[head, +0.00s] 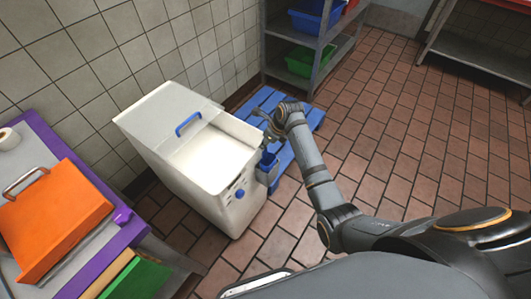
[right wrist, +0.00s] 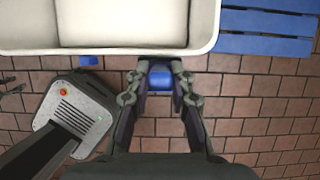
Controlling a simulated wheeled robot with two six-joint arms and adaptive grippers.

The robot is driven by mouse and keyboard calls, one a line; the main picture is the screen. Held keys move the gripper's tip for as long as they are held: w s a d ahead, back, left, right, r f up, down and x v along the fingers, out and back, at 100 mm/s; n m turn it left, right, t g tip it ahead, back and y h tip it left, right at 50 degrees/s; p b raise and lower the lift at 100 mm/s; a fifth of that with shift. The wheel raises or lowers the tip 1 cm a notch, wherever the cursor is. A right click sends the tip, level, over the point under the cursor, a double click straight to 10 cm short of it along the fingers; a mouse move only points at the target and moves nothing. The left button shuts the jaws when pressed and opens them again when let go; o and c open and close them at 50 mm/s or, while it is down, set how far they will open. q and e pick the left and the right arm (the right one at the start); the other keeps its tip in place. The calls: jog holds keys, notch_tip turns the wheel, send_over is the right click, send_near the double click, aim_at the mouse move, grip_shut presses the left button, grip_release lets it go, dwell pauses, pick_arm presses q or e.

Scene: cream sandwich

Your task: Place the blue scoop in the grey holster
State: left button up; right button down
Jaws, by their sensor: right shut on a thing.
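My right gripper (head: 267,131) is at the right side of the white bin. In the right wrist view its two fingers (right wrist: 160,80) are closed on the blue scoop (right wrist: 160,79), which shows as a small blue block between the fingertips. In the head view the blue scoop (head: 268,159) is below the gripper, at the mouth of the grey holster (head: 268,174) on the bin's side. I cannot tell how deep it sits. A dark jointed shape at the left edge of the right wrist view may be my left gripper; its jaws are unclear.
The white bin (head: 222,188) has a blue lid handle (head: 188,124) and a blue knob (head: 239,193). A blue pallet (head: 310,117) lies behind it. A table (head: 20,280) with an orange box (head: 52,218) stands left. The tiled floor to the right is clear.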

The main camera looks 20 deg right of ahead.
aim_at(266, 151)
jog(key=shift+f+b, duration=0.35)
jog(key=shift+f, duration=2.6)
jog(key=c, duration=1.2)
grip_release()
jog(key=p+v, duration=0.2)
jog(key=v, duration=1)
